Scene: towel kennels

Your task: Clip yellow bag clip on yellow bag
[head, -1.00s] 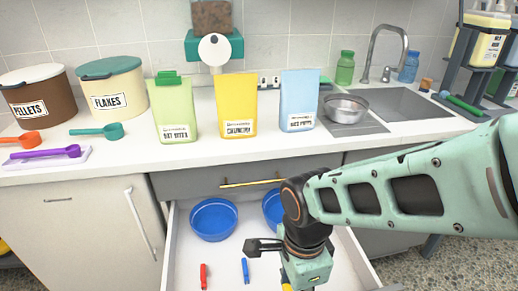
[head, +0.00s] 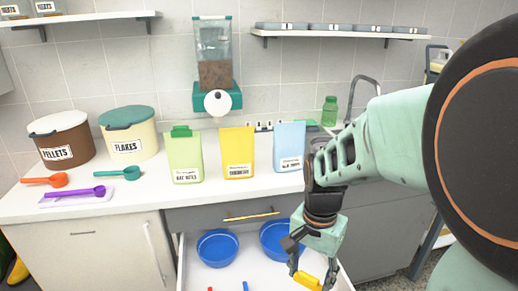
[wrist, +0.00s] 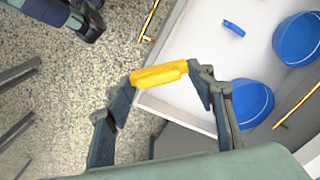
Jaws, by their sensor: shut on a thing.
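The yellow bag (head: 237,153) stands upright on the counter between a green bag and a blue bag. Its top edge shows no clip. My gripper (head: 308,280) is shut on the yellow bag clip (head: 313,282), over the right side of the open drawer. In the wrist view the yellow clip (wrist: 158,74) lies crosswise between my two fingertips (wrist: 160,73), clear of the drawer floor. The bag is out of the wrist view.
The green bag (head: 187,155) has a green clip (head: 181,131) on top. The blue bag (head: 289,147) stands close to my arm. The open drawer holds blue bowls (head: 217,248) and a blue clip (wrist: 234,28). A feeder (head: 214,70) hangs behind the bags.

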